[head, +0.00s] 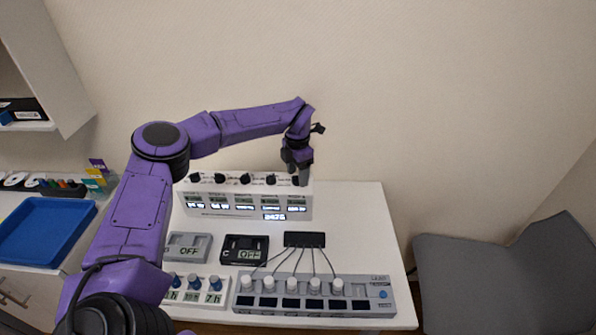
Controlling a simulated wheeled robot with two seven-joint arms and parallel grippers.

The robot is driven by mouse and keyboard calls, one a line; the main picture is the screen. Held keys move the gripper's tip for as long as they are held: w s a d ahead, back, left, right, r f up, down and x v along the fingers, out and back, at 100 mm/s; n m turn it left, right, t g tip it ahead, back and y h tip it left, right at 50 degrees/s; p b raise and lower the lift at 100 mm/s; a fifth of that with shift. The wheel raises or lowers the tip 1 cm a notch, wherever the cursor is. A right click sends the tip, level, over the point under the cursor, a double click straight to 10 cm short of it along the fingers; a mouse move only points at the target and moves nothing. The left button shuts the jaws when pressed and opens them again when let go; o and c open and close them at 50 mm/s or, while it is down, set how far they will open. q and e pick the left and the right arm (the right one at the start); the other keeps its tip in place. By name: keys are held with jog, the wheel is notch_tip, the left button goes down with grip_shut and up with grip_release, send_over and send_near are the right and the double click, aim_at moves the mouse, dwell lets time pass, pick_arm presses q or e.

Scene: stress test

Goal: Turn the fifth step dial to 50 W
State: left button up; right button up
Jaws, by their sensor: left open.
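A white step-dial box (240,214) stands at the back of the white table, with a row of black dials along its top and small lit displays on its front. Four-dial detail aside, the leftmost dial (194,178) and the dial left of my gripper (270,179) show clearly. My left gripper (299,174) points down over the right end of the row, at the fifth dial, and is open. It hides that dial, so I cannot tell whether the fingers touch it. The fifth display (297,208) is lit, but its value is too small to read. My right gripper is not in view.
A grey panel with white knobs (315,308) lies at the front, with cables to a black block (304,240). A blue tray (45,232) is at left, a grey chair (505,285) at right.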

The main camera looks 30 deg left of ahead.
pick_arm(q)
jog(key=shift+f, duration=0.5)
jog(key=c, duration=1)
jog(key=shift+c, duration=0.2)
